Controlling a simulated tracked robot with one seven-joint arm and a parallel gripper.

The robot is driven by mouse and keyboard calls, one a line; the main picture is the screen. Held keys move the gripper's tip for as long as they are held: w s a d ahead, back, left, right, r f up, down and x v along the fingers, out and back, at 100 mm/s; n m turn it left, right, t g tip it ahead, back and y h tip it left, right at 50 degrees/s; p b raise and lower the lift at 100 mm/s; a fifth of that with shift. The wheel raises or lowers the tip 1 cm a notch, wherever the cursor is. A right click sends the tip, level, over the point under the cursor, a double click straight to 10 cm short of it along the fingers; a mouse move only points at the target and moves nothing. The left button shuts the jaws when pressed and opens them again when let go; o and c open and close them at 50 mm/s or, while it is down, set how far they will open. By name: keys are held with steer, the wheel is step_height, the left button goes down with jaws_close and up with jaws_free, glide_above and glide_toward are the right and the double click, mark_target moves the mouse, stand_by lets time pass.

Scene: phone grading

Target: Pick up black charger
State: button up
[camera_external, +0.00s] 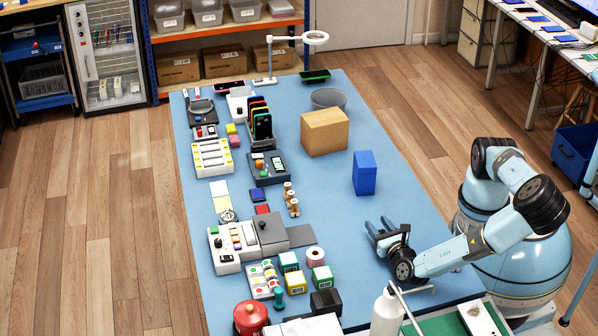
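My gripper (377,227) is low over the right part of the blue table (345,225). Its two dark fingers point to the back left and stand apart, with nothing seen between them. A small black boxy object (326,302) lies near the front of the table, to the lower left of my gripper and apart from it. I cannot tell whether it is the black charger. No other thing shows clearly as a black charger.
A blue box (364,173) stands behind my gripper, with a cardboard box (325,132) and a grey bowl (328,98) farther back. Devices, phones and small boxes crowd the left side. A white bottle (386,311) stands at the front. The table's middle right is clear.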

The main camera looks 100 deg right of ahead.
steer(key=c, duration=0.8)
steer(key=shift+o, duration=0.2)
